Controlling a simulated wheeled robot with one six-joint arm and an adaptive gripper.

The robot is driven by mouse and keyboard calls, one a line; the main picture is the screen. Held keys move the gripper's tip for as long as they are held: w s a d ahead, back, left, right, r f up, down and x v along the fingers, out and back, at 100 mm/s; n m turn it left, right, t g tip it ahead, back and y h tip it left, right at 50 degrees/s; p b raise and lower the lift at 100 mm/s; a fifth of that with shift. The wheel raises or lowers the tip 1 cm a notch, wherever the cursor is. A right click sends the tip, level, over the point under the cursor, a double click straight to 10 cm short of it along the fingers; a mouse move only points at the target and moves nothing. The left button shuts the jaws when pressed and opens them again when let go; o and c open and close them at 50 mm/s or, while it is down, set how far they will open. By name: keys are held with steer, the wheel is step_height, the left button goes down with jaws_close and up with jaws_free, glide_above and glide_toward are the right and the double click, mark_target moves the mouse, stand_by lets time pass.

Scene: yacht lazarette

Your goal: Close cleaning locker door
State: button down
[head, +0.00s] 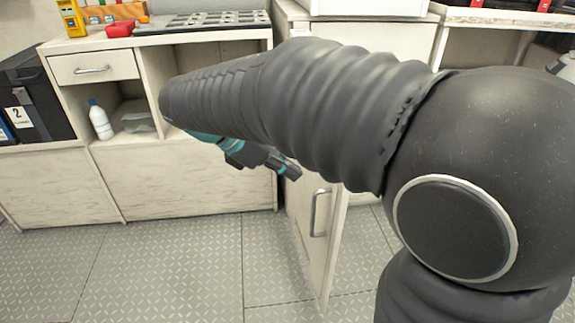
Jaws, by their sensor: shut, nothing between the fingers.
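The cleaning locker door (321,232) is a pale wooden panel that stands open, swung out over the floor at the lower middle of the head view. It carries a metal bar handle (320,212). My gripper (291,171) is dark with teal parts, shut and empty, beside the top of the open door. I cannot tell whether it touches the door. My arm crosses the view and hides the upper part of the door and much of the locker opening.
A pale cabinet with a drawer (94,67) and a shelf holding a white bottle (100,119) stands at left. A black case (36,97) is at far left. A red object (119,29) lies on the counter. The grey tread-plate floor (170,265) in front is clear.

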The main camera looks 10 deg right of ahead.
mark_target(339, 193)
steer(key=x, duration=0.2)
steer(key=d+r+x, duration=0.1)
steer(key=x, duration=0.2)
steer(key=b+x, duration=0.1)
steer(key=x, duration=0.2)
steer(key=shift+d+r, duration=0.1)
steer(key=shift+d, duration=0.05)
steer(key=shift+w+d, duration=0.1)
steer(key=shift+d, duration=0.55)
